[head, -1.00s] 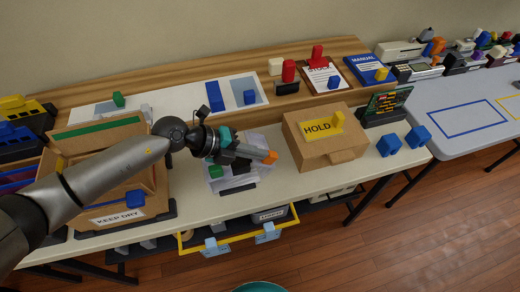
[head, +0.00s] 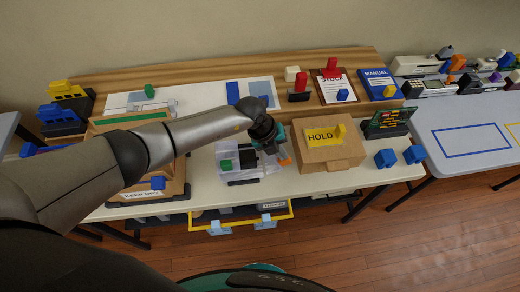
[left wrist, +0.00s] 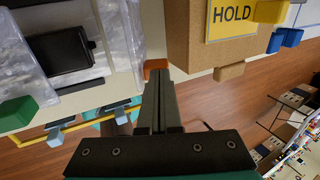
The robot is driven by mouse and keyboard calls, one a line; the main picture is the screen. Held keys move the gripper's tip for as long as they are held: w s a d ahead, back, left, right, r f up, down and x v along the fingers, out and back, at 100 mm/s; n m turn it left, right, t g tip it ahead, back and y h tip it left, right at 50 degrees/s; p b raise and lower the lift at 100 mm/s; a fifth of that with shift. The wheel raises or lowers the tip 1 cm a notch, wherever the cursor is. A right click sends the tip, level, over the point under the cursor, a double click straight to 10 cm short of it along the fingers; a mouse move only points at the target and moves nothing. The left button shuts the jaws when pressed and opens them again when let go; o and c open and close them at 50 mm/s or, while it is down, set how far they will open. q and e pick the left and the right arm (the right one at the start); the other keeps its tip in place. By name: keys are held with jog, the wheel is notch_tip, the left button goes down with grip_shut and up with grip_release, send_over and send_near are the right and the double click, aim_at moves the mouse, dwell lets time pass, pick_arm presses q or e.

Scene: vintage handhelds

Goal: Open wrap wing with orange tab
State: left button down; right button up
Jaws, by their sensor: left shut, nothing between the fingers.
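The pale, translucent wrap (head: 230,150) lies on the bench in the head view, with a green tab (head: 226,164) on its left and an orange tab (head: 285,161) on its right. In the left wrist view, the wrap (left wrist: 120,35) is at the left with a dark handheld (left wrist: 62,50) on it. The green tab (left wrist: 17,113) is at lower left. My left gripper (left wrist: 160,78) is shut and empty, its tips just by the orange tab (left wrist: 155,65). Whether they touch is unclear. The arm hides part of the wrap in the head view. My right gripper is out of view.
A cardboard box marked HOLD (head: 325,155) stands close to the right of the wrap. A KEEP DRY box (head: 150,195) stands left, partly behind my arm. A yellow-edged drawer (head: 240,219) is below the bench front. Blue blocks (head: 385,158) lie at right.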

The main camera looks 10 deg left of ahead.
pick_arm(q)
jog(key=shift+w+d+f, duration=0.15)
jog(key=shift+d+f, duration=0.15)
jog(key=shift+d, duration=0.4)
dwell(0.3)
